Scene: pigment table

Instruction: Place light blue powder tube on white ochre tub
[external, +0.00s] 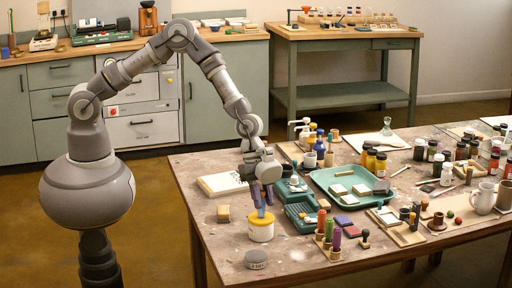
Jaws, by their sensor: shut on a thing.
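My gripper (265,196) points down over the near left part of the pigment table (225,250). It is shut on the light blue powder tube (261,212), which hangs upright below the fingers. The white ochre tub (261,231), white with a yellowish top, stands directly beneath the tube. The tube's lower end is at the tub's top; whether they touch I cannot tell. The fingers hide the tube's upper part.
A teal tray (318,183) and green boxes (300,213) stand right of my gripper. Colored tubes in a wooden rack (328,246) are at the front right.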

